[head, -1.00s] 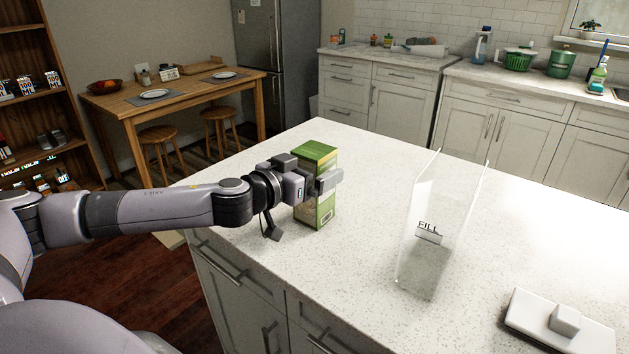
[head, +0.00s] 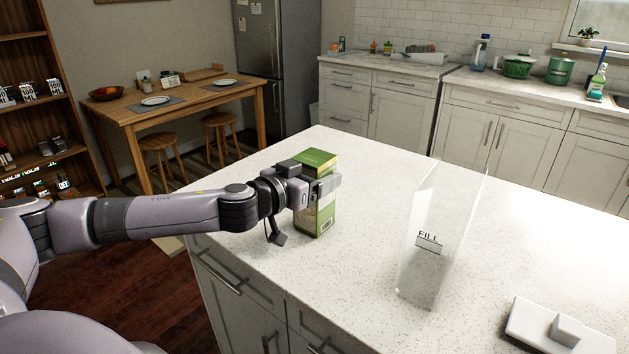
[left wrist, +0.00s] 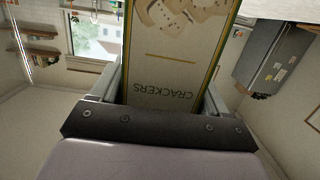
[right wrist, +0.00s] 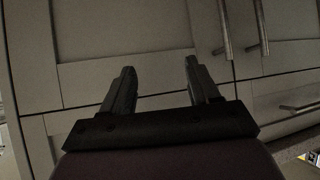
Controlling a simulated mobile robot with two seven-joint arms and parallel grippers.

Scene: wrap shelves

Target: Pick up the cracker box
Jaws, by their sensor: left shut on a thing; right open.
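The cracker box (head: 317,164) is green and stands upright on the white speckled counter near its left edge. In the left wrist view the box (left wrist: 172,60) shows its cream face with "CRACKERS" upside down between my fingers. My left gripper (head: 322,190) is shut on the box, with its fingers on either side. I cannot tell whether the box's base touches the counter. My right gripper (right wrist: 160,80) is open and empty in the right wrist view, facing light cabinet doors and drawers. It is not in the head view.
A clear bin marked FILL (head: 420,270) stands on the counter (head: 370,200) to the right of the box. A white block-like device (head: 556,328) lies at the front right. The counter between box and bin is clear. A dining table (head: 190,105) stands behind left.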

